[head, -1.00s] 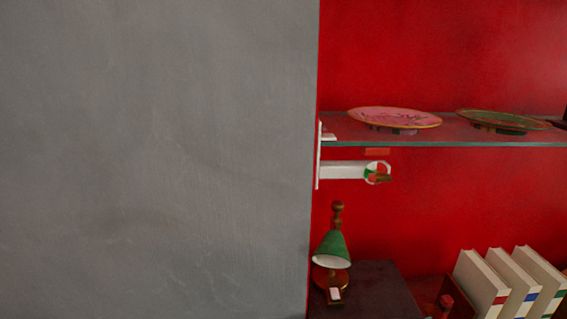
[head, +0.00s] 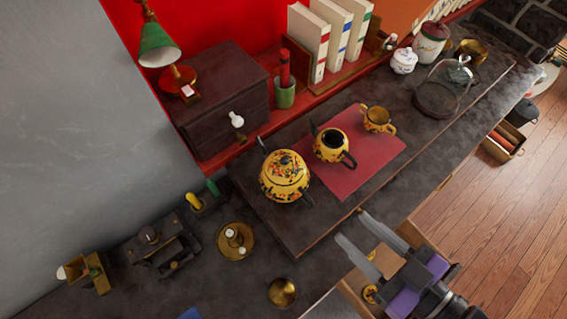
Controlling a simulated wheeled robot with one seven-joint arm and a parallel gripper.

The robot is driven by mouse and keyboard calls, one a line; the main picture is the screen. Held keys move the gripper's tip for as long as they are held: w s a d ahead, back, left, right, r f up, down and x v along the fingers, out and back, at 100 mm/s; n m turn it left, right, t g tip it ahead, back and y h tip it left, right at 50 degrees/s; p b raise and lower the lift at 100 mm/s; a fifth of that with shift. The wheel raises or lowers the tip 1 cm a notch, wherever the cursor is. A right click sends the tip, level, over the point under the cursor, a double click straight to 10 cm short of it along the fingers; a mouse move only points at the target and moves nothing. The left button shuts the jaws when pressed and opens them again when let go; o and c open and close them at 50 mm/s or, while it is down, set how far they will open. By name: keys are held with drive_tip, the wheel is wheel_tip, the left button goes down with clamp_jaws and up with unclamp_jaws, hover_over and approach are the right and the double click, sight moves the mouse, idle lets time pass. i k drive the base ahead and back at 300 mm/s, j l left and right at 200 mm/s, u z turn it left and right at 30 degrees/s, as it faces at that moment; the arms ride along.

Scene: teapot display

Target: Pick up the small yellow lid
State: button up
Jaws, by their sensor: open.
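A small round yellow piece with dark markings (head: 370,293), which looks like the small yellow lid, lies low in the picture beside my gripper, apparently in an open wooden drawer (head: 349,297). My gripper (head: 353,227) is open and empty, its two pale fingers pointing up and left past the counter's front edge. The lid lies below and right of the fingertips, close to the lower finger; my gripper hides part of the drawer. A small yellow teapot (head: 331,144) with an open top stands on a red mat (head: 372,158).
A large lidded yellow teapot (head: 284,178) and a yellow two-handled cup (head: 377,118) stand on the raised board. A brass candle holder (head: 235,241) and brass bowl (head: 282,292) stand at the lower left. A glass dome (head: 457,75) is at upper right. Wooden floor (head: 520,215) lies right.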

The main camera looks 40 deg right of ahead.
sight(370, 292)
drive_tip(key=k+l, duration=0.1)
drive_tip(key=k, duration=0.7)
drive_tip(key=k+l, duration=0.15)
drive_tip(key=k, duration=0.6)
drive_tip(key=k+l, duration=0.1)
drive_tip(key=k, duration=0.7)
